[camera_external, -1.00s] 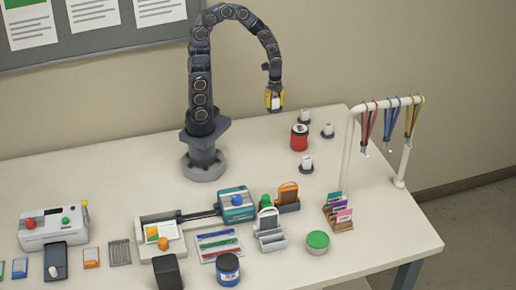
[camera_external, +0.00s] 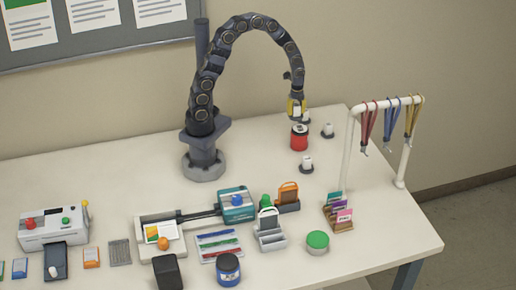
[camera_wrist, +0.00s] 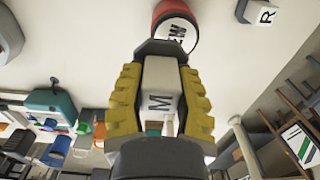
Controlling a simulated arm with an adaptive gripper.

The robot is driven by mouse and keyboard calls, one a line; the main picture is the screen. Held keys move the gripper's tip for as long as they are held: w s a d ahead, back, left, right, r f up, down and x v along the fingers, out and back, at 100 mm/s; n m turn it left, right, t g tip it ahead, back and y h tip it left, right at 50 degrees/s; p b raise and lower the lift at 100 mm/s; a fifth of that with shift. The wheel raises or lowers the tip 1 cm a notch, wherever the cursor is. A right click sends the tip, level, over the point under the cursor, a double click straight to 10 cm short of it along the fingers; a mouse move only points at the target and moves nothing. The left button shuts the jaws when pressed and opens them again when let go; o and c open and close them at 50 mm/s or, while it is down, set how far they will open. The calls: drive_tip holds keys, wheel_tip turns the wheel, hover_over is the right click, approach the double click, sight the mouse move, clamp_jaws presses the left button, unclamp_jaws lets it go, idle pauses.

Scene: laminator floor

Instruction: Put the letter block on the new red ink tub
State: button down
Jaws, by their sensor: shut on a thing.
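My gripper (camera_external: 297,106) has yellow fingers and is shut on a white letter block marked M (camera_wrist: 158,88). In the wrist view my gripper (camera_wrist: 160,72) has one finger on each side of the block. The red ink tub (camera_external: 299,141) stands upright on the table, just below my gripper in the external view. In the wrist view the tub (camera_wrist: 176,12) is at the top, just beyond the fingertips, and its white lid reads NEW, partly hidden. A small gap seems to separate block and tub.
Other white letter blocks on dark bases stand around the tub: one at its right (camera_external: 327,130), one in front (camera_external: 306,164), and one behind, partly hidden. A white lanyard rack (camera_external: 349,150) stands to the right. A green-lidded tub (camera_external: 318,242) is nearer the front.

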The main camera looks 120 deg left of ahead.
sight(300, 128)
drive_tip(key=shift+w+a+f, duration=0.35)
drive_tip(key=shift+a+f, duration=0.05)
drive_tip(key=shift+f, duration=0.15)
drive_tip(key=shift+w+a+f, duration=0.3)
drive_tip(key=shift+a+f, duration=0.05)
drive_tip(key=shift+f, duration=0.2)
drive_tip(key=shift+a+f, duration=0.1)
drive_tip(key=shift+f, duration=1.55)
drive_tip(key=shift+f, duration=0.1)
drive_tip(key=c, duration=0.8)
unclamp_jaws()
drive_tip(key=shift+c, duration=0.2)
wheel_tip(300, 128, up, 12)
drive_tip(key=shift+r, duration=0.15)
